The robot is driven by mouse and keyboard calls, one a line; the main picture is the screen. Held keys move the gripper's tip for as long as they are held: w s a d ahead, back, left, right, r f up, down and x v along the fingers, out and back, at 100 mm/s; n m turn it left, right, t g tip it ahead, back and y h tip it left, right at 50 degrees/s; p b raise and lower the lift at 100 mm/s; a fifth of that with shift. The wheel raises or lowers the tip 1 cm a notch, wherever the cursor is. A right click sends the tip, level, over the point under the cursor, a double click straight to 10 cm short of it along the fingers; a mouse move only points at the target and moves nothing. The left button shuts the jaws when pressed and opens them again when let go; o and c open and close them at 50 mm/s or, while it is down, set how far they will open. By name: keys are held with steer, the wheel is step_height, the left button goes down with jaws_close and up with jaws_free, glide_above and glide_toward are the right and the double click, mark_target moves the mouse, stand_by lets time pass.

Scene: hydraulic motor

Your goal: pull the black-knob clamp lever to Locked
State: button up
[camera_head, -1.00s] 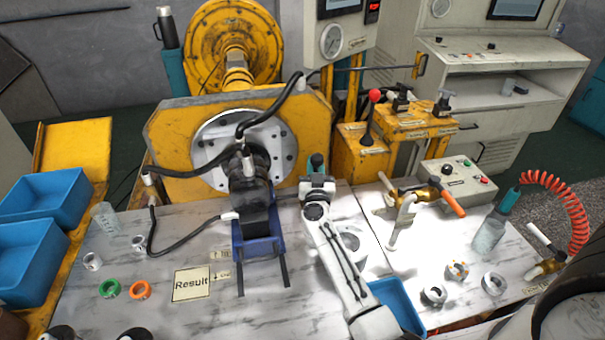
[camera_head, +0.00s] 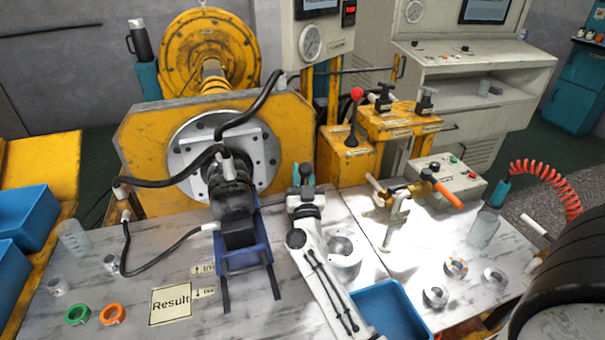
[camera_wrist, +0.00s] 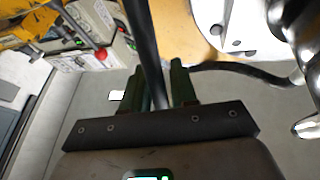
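In the head view my gripper (camera_head: 305,173) has teal-green fingers and is beside the lower right edge of the yellow plate. In the wrist view the two dark green fingers (camera_wrist: 166,85) stand either side of a slim black rod or hose that runs up out of view. Whether they grip it, I cannot tell. Two black-knob clamp handles, a left one (camera_head: 382,97) and a right one (camera_head: 427,100), stand on a yellow stand in the head view, apart from my gripper. Which one the task means is unclear, and their labels are too small to read.
A red-knob lever (camera_head: 355,110) stands left of the clamp handles and also shows in the wrist view (camera_wrist: 101,54). Black hoses (camera_head: 262,103) loop to the motor (camera_head: 232,195) left of my gripper. A blue tray (camera_head: 392,305) lies near my arm. A control box (camera_head: 447,178) sits right.

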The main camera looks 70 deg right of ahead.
steer(key=shift+o, duration=1.1)
steer(key=shift+r, duration=0.1)
steer(key=v, duration=1.1)
steer(key=shift+c, duration=0.4)
